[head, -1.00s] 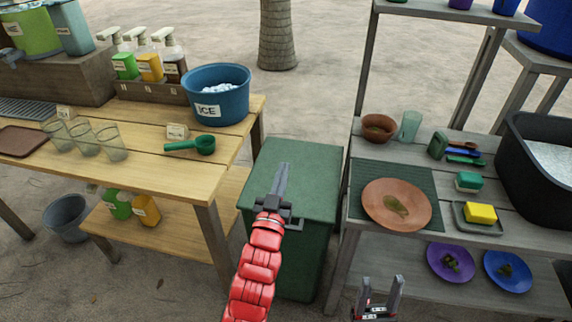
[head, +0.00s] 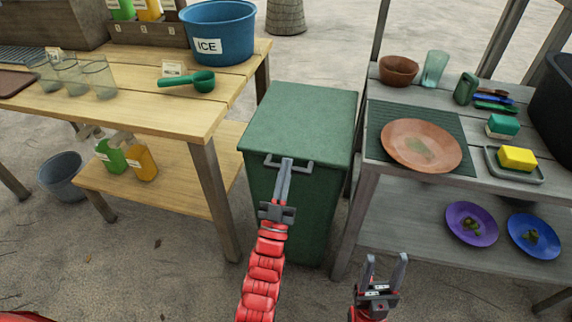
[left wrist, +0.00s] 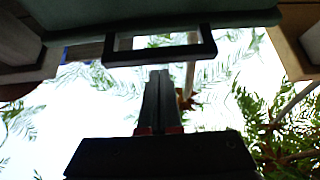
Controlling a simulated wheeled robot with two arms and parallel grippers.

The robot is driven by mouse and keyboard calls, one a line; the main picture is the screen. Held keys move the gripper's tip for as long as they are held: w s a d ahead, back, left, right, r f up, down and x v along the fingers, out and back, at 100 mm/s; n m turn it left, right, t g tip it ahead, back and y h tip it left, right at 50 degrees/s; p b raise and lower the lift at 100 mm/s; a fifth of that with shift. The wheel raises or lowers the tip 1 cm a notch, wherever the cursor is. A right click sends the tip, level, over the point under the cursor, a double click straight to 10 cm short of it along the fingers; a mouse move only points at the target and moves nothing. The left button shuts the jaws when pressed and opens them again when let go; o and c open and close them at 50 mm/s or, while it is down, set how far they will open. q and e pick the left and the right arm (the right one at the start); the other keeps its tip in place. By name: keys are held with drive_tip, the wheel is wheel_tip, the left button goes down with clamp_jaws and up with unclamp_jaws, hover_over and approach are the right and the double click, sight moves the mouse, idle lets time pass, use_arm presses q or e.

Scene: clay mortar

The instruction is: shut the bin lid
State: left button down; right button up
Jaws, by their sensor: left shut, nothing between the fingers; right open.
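The green bin (head: 290,200) stands on the sand between the two tables. Its flat green lid (head: 302,122) lies down over the top, with a dark handle (head: 304,167) at the front edge. My left gripper (head: 287,163) is shut and empty, its fingertips at the handle in the head view. The left wrist view shows the handle (left wrist: 160,60) just beyond the fingertips (left wrist: 158,74), under the lid edge; I cannot tell whether they touch. My right gripper (head: 386,262) is open and empty, low at the right of the bin.
A wooden table (head: 150,110) with an ice bucket (head: 218,35) and a green scoop (head: 190,82) stands left. A grey table (head: 385,180) with a brown plate (head: 420,146) stands close on the right. Sand in front of the bin is clear.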

use_arm(q)
drive_tip(key=shift+s+f+t+b, duration=0.1)
drive_tip(key=shift+f+t+b, duration=0.2)
drive_tip(key=shift+f+b, duration=0.75)
